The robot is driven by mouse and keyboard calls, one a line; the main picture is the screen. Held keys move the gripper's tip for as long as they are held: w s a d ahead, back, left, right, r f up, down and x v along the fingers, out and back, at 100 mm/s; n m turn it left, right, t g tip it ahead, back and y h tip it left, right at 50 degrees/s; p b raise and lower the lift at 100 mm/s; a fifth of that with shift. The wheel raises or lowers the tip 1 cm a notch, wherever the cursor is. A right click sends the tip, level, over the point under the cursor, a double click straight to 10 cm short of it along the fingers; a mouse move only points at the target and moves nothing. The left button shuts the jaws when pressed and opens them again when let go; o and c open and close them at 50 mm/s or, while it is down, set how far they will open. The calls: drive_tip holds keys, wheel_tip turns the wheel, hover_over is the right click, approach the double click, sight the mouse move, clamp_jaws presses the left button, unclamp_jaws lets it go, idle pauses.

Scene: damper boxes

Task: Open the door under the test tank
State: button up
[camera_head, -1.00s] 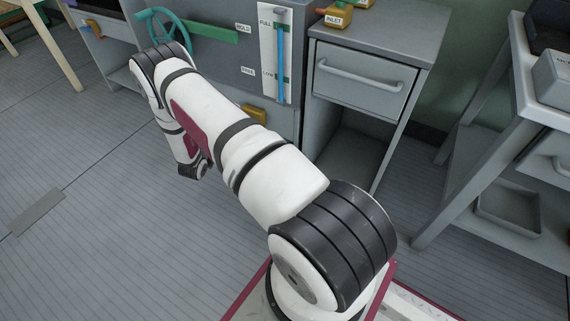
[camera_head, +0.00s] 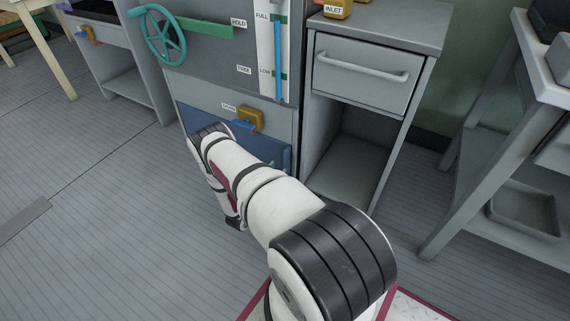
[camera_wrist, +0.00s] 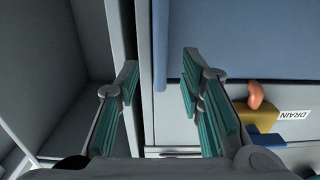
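The test tank (camera_head: 205,65) is a grey cabinet with a level gauge marked FULL and LOW. Under it is a blue door (camera_head: 275,152), partly hidden by my arm in the head view; it looks closed. The wrist view looks turned over and shows the blue door (camera_wrist: 240,40) at the top. A narrow upright blue bar (camera_wrist: 160,45), seemingly its handle, appears between my fingers in the picture. My gripper (camera_wrist: 160,72) is open, its teal-padded fingers apart with no visible grip. Whether it touches the bar cannot be told. My arm hides the gripper in the head view.
A yellow DRAIN valve (camera_head: 250,119) sits just above the door; it also shows in the wrist view (camera_wrist: 262,118). A grey drawer cabinet (camera_head: 368,72) with an open lower bay stands close on the right. A shelved bench (camera_head: 490,150) is farther right.

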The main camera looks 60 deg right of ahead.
sight(284, 162)
drive_tip(key=d, duration=0.2)
drive_tip(key=d+b, duration=0.1)
drive_tip(key=d, duration=0.1)
drive_tip(key=d+b, duration=0.1)
drive_tip(key=d, duration=0.2)
drive_tip(key=shift+w, duration=0.3)
drive_tip(key=shift+c, duration=0.6)
clamp_jaws()
